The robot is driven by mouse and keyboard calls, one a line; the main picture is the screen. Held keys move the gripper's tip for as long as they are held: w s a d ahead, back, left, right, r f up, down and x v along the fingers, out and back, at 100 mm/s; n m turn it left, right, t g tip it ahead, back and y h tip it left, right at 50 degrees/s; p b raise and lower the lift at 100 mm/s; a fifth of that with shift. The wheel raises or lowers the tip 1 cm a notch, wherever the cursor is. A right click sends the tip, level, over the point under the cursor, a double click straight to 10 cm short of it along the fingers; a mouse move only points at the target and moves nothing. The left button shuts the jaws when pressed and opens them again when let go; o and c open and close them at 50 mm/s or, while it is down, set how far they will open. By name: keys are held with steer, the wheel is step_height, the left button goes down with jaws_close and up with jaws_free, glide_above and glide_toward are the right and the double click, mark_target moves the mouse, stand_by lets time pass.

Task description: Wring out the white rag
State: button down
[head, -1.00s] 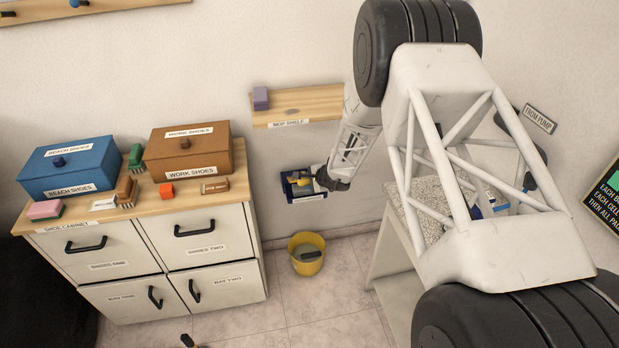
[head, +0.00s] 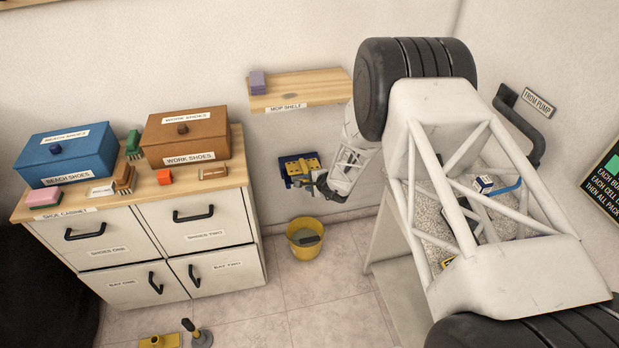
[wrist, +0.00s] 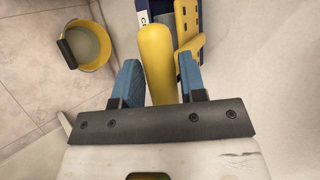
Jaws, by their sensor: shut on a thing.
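A blue wall-mounted wringer (head: 284,167) with a yellow perforated plate (head: 308,163) is on the wall below the mop shelf. In the wrist view its perforated plate (wrist: 187,22) is at the top. My gripper (head: 312,184) is at the wringer's lower right. In the wrist view, the blue fingers of my gripper (wrist: 161,70) are on either side of a rounded yellow handle (wrist: 157,52), shut on it. I cannot make out the white rag in either view.
A yellow bucket (head: 294,248) with a grey thing in it stands on the floor below; it also shows in the wrist view (wrist: 103,60). The mop shelf (head: 325,90) is above the wringer. A shoe cabinet (head: 140,225) stands left, and a speckled counter (head: 430,222) right.

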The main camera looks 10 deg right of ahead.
steer(key=shift+s+f+n+t, duration=0.15)
steer(key=shift+s+f+t, duration=0.15)
steer(key=shift+f+t, duration=0.6)
steer(key=shift+s+f+n+t, duration=0.15)
steer(key=shift+s+f+t, duration=0.15)
steer(key=shift+f, duration=1.1)
steer(key=c, duration=0.8)
jaws_free()
steer(key=shift+c, duration=0.2)
steer(key=shift+w, duration=0.1)
steer(key=shift+r, duration=0.1)
steer(key=v, duration=0.7)
steer(key=shift+s+d, duration=0.2)
steer(key=shift+s, duration=0.15)
stand_by(1.2)
